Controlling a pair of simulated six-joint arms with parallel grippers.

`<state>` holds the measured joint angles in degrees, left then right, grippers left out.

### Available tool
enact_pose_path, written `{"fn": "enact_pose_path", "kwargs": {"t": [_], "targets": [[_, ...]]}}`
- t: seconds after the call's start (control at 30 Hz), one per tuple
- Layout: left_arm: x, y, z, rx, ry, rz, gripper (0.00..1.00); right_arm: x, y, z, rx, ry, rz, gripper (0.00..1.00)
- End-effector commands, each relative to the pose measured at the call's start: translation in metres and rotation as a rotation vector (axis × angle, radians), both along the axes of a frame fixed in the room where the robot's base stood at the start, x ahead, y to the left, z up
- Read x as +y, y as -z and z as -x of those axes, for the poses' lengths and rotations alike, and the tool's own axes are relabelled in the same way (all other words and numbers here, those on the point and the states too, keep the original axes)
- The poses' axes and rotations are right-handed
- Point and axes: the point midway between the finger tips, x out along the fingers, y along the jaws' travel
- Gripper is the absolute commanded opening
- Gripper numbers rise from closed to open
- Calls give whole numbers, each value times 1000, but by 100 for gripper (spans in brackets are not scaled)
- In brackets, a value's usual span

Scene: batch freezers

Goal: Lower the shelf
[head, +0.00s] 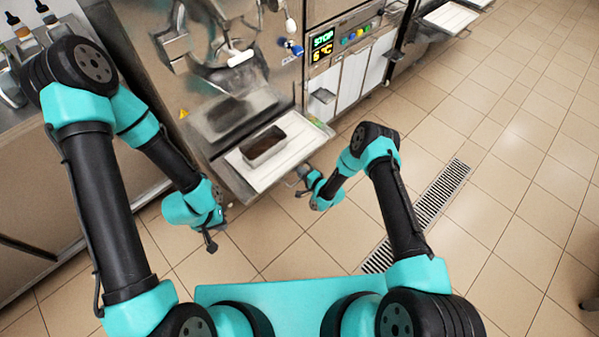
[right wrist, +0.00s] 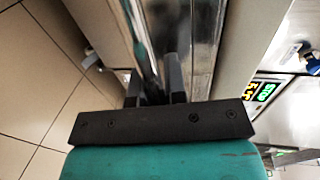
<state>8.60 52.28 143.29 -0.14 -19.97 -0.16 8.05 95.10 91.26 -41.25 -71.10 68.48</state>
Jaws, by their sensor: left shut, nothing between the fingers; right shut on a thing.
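The shelf (head: 299,143) juts out from the front of the batch freezer (head: 235,75), with a pale top and a metal edge. A rectangular metal pan (head: 264,147) with a dark inside stands on it. My right gripper (head: 302,183) is at the shelf's front right edge. In the right wrist view its fingers (right wrist: 158,88) are shut on a shiny metal edge, which looks like the shelf's; the exact contact is partly hidden. My left gripper (head: 210,242) is shut and empty, low in front of the freezer, left of the shelf and apart from it.
A control panel (head: 323,42) reading STOP is on the freezer, right of the spout. A counter with bottles (head: 22,30) stands at the left. More machines with shelves (head: 450,18) stand farther back. The tiled floor to the right is clear, with a drain grate (head: 440,195).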

Motion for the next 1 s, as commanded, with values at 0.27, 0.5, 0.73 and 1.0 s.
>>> {"fn": "enact_pose_path", "kwargs": {"t": [0.27,0.5,0.73,1.0], "targets": [[0,0,0,0,0,0,0,-1,6,4,13,3,5,30],[0,0,0,0,0,0,0,-1,4,3,10,2,4,37],[0,0,0,0,0,0,0,-5,2,6,9,2,4,37],[0,0,0,0,0,0,0,-29,-5,34,12,4,3,37]]}}
